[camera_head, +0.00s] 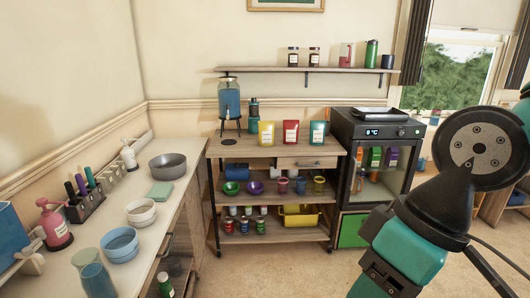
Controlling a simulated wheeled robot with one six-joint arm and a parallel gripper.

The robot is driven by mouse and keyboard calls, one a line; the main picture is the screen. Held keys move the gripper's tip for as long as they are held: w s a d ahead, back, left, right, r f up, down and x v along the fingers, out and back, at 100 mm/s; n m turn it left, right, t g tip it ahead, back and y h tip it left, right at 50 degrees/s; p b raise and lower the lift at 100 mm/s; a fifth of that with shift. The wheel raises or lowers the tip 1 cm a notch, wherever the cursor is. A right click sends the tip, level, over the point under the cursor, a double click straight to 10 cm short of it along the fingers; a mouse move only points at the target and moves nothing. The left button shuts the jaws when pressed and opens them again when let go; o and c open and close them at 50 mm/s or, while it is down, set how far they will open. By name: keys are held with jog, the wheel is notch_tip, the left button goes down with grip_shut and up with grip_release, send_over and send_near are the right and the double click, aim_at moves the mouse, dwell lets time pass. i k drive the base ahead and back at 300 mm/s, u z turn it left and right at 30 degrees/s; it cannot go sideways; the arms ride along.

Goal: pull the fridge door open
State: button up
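A small black fridge (380,129) with a lit temperature display (375,132) stands right of the wooden cart. Its front is glass, and orange, purple and green cartons (375,157) show inside. The door looks shut; I cannot make out a handle. The lower right of the fridge is hidden behind my arm. My arm's grey joint and teal link cross the right side of the picture, nearer to the camera than the fridge. My gripper is not in view; the arm leaves the frame at the bottom.
The wooden cart (270,151) with bowls, cups and jars stands directly left of the fridge. A dark flat device (371,112) lies on the fridge, and a green box (352,231) is beneath. A counter (178,199) runs along the left. Open floor (280,272) lies in front.

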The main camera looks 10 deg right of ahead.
aim_at(416, 144)
jog(key=i, duration=1.8)
jog(key=z, duration=1.65)
jog(key=i, duration=0.75)
jog(key=u, duration=0.95)
